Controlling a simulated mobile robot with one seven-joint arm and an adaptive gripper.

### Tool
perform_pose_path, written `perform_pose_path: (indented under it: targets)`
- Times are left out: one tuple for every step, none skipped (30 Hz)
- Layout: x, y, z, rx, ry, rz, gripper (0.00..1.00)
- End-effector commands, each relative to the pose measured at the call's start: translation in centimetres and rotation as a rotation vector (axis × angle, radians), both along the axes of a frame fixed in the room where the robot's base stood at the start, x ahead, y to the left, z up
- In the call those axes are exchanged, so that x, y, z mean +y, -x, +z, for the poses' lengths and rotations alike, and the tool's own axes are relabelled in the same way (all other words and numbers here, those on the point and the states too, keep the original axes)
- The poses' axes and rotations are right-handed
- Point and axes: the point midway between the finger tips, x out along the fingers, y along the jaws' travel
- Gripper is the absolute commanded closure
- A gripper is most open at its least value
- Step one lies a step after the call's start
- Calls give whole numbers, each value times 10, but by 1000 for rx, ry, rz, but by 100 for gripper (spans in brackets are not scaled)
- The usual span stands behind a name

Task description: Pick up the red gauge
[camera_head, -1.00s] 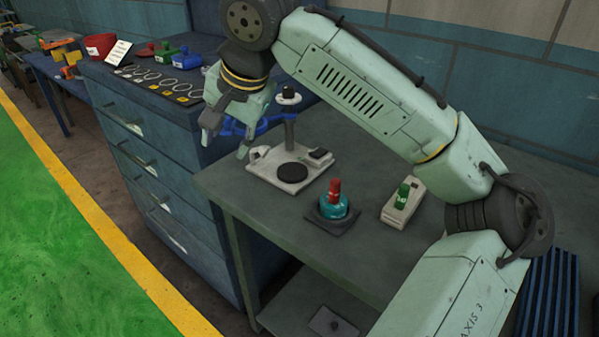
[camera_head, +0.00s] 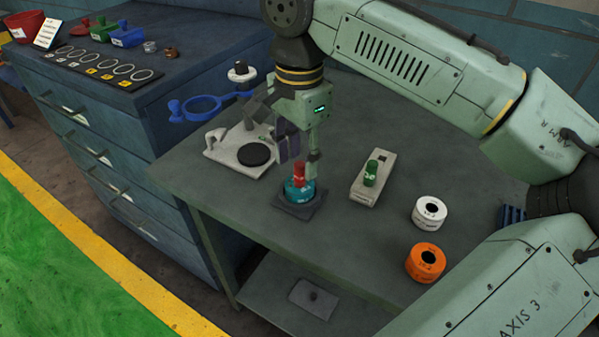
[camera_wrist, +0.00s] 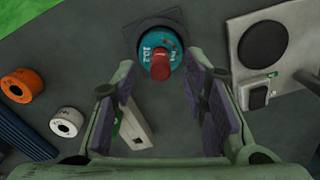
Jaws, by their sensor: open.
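The red gauge (camera_head: 299,173) is a small red cylinder standing upright in the top of a teal round block (camera_head: 300,190), which sits on a dark square pad. In the wrist view the red gauge (camera_wrist: 160,66) shows at the upper middle, just beyond the fingertips, with the teal block (camera_wrist: 152,50) around it. My gripper (camera_head: 298,163) is over the table, pointing down, its fingers close about the red gauge in the head view.
A pale block with a green gauge (camera_head: 371,172) stands to the right. White (camera_head: 430,200) and orange (camera_head: 426,251) rings lie further right. A pale stand (camera_head: 222,152) with a dark disc is at left, near a blue ring holder (camera_head: 203,96). The front table edge is clear.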

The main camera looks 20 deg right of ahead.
Motion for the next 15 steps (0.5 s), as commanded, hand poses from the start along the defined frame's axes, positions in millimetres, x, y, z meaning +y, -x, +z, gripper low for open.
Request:
perform_pose_path:
  targets:
    - [-1,1,-5,3,0,-1,60]
    - [-1,1,-10,4,1,0,60]
    - [-1,1,-17,3,0,0,60]
    - [-1,0,-22,3,1,0,60]
    - [-1,0,-26,2,1,1,60]
    - [-1,0,-30,2,0,0,60]
    - [-1,0,-33,1,-1,0,60]
    - [-1,0,-34,0,-1,0,60]
    - [-1,0,-36,0,0,0,60]
    - [-1,0,-37,0,0,1,60]
    - [-1,0,-37,0,0,1,60]
    - [-1,0,-38,-1,0,1,60]
    - [-1,0,-37,-1,0,1,60]
    - [-1,0,-37,-1,0,1,60]
    - [-1,0,-37,-1,0,1,60]
